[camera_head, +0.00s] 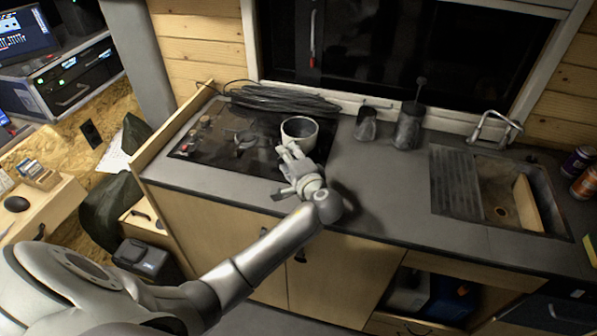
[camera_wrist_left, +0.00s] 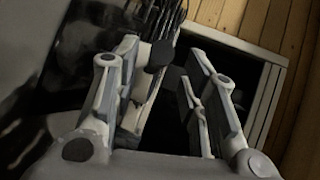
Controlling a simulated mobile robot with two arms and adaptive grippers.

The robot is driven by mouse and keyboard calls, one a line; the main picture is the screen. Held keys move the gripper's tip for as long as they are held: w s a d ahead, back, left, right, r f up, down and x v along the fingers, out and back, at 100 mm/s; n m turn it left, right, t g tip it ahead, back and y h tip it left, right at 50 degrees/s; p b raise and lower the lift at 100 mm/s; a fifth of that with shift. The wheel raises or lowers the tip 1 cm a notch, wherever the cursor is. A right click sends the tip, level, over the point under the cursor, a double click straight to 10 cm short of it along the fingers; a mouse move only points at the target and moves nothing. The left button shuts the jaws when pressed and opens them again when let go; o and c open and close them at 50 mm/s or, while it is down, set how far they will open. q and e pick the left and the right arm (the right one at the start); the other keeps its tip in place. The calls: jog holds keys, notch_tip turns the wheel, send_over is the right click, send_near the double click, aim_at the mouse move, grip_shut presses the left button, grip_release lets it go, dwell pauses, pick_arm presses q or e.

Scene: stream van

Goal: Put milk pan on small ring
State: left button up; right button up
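The milk pan (camera_head: 299,135) is a small pale pot with a dark inside. It stands upright at the right end of the black cooktop (camera_head: 215,150) in the head view. The small ring cannot be told clearly on the dark, reflective glass. My left gripper (camera_head: 290,158) is just in front of the pan, at its near side; whether it touches the pan cannot be told. In the left wrist view my left gripper (camera_wrist_left: 167,85) has its fingers apart, with no clear object held between them. The pan is not clearly recognisable there. My right gripper is not in view.
Coiled black cables (camera_head: 280,98) lie behind the cooktop. A dark cup (camera_head: 366,124) and a dark canister (camera_head: 408,126) stand to the right of the pan. The sink (camera_head: 500,195) is further right. The grey counter (camera_head: 385,185) between cooktop and sink is clear.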

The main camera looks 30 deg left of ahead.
pick_arm(q)
jog(key=b+v, duration=0.1)
jog(key=v, duration=0.7)
jog(key=shift+s, duration=0.15)
dwell(0.9)
